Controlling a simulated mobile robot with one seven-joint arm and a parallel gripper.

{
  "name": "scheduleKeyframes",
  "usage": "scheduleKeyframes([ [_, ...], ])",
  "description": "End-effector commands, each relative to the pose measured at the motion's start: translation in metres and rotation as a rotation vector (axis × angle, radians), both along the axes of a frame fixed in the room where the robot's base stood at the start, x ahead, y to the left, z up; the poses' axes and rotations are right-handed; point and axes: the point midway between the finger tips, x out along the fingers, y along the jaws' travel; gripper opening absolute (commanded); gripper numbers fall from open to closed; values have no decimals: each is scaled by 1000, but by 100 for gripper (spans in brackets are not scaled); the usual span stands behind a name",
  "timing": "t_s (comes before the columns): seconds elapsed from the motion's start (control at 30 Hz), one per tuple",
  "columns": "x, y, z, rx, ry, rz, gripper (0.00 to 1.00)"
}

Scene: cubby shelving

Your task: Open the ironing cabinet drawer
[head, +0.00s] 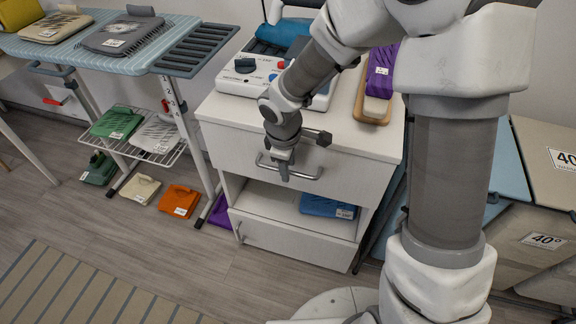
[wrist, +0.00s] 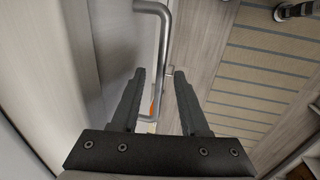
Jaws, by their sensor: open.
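The white ironing cabinet (head: 376,138) stands in the middle of the head view. Its top drawer (head: 345,175) looks shut, with a grey metal bar handle (head: 308,177) across its front. My gripper (head: 284,174) is at the middle of this handle, pointing down. In the wrist view my gripper (wrist: 160,74) is open, and the handle (wrist: 164,45) runs between its two dark fingers. I see a gap on each side of the bar, but cannot tell whether either finger touches it. The gripper hides part of the handle in the head view.
Below the drawer, an open shelf holds a blue item (head: 328,207); a lower front (head: 285,243) is beneath. An ironing board (head: 120,45) with a wire rack stands left. Beige boxes (head: 540,240) stand right. The floor (head: 230,280) before the cabinet is clear.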

Motion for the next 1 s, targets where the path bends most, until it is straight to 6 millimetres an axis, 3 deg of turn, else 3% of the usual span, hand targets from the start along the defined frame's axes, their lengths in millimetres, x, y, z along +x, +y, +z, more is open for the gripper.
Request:
scheduleKeyframes([
  [0.03, 0, 0, 0, 0, 0, 0, 39],
  [0.27, 0, 0, 0, 0, 0, 0, 0],
  [1.0, 0, 0, 0, -1, 1, 0, 0],
])
